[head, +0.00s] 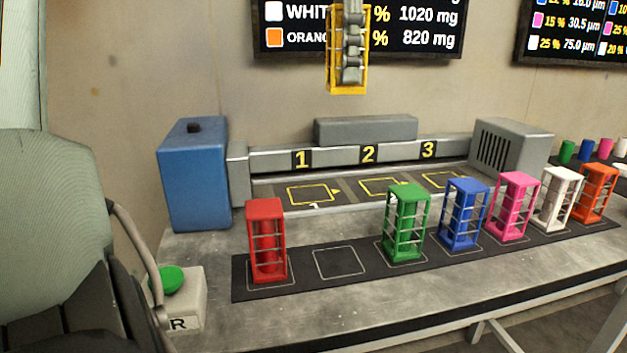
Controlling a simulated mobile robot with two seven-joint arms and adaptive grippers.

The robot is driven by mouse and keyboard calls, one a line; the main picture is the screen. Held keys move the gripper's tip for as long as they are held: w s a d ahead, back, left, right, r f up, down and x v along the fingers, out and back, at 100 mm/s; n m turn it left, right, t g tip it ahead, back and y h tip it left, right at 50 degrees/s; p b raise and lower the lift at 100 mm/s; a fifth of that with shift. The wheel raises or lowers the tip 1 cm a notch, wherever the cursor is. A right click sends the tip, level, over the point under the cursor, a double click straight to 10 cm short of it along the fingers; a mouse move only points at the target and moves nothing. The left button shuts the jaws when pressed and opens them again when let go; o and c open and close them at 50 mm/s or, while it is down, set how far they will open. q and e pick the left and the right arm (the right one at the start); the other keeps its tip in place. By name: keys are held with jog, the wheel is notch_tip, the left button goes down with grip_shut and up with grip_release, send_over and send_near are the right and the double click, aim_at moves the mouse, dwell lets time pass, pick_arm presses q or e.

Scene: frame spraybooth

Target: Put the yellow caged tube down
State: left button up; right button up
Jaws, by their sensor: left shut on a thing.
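The yellow caged tube (346,90) hangs upright in the air at the top of the head view, in front of the wall screen. The black mat (305,284) on the bench has an empty outlined square (339,262) between the red caged tube (266,241) and the green caged tube (406,223). The yellow tube is well above the bench, touching nothing below. My right gripper is not in view.
Blue (462,215), pink (513,207), white (557,199) and orange (596,193) caged tubes stand along the mat's right. Behind are numbered yellow-outlined places (313,195), a blue box (193,175) and a grey vented box (511,147). A green button (168,280) is front left.

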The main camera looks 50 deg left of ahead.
pick_arm(q)
jog(key=w+a+f+m, duration=0.2)
jog(key=w+a+f, duration=0.1)
jog(key=a+f, duration=0.45)
jog(key=w+a+f+m, duration=0.1)
jog(key=w+a+f, duration=0.3)
jog(key=a+f, duration=0.35)
jog(key=f, duration=0.8)
jog(key=shift+s+a+f+b, duration=0.25)
jog(key=shift+a+f+b, duration=0.1)
jog(key=shift+f, duration=0.35)
jog(key=o, duration=1.4)
jog(key=shift+c, duration=0.2)
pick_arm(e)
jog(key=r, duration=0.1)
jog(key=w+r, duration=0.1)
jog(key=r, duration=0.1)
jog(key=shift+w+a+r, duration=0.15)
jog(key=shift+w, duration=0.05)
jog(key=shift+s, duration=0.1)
